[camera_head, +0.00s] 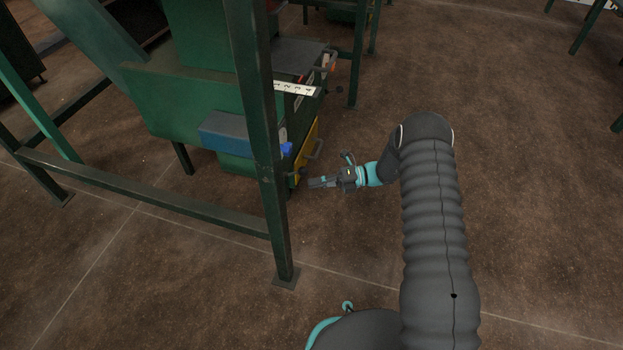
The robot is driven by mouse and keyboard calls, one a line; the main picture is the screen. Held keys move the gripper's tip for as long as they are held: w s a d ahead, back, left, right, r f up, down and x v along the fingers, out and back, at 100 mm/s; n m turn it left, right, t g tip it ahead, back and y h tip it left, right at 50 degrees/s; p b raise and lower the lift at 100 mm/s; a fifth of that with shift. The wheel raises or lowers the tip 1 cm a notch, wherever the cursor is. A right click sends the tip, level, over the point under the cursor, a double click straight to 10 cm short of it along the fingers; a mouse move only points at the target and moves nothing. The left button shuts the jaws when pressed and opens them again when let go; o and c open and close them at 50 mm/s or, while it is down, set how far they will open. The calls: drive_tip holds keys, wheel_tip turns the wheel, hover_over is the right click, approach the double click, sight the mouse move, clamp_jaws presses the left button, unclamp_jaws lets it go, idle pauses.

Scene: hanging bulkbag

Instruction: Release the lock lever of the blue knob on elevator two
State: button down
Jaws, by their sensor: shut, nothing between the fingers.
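The blue knob (286,149) shows as a small bright blue spot on the side of the green machine, just right of a dark green post. Its lock lever is too small to make out. A yellow panel (308,146) with a grey handle (317,150) is right beside the knob. My gripper (312,183) points left, low by the machine's side, below and right of the knob and apart from it. It is shut and empty. Which elevator this is cannot be read.
The dark green post (268,170) stands close left of my gripper, with a low crossbar (140,190) running left. A white numbered strip (296,89) and an orange part (333,66) are higher on the machine. The brown floor (540,190) at right is clear.

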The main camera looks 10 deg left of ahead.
drive_tip(key=w+d, duration=0.6)
drive_tip(key=w, duration=0.1)
drive_tip(key=shift+d, duration=0.25)
drive_tip(key=shift+w, duration=0.1)
idle(0.4)
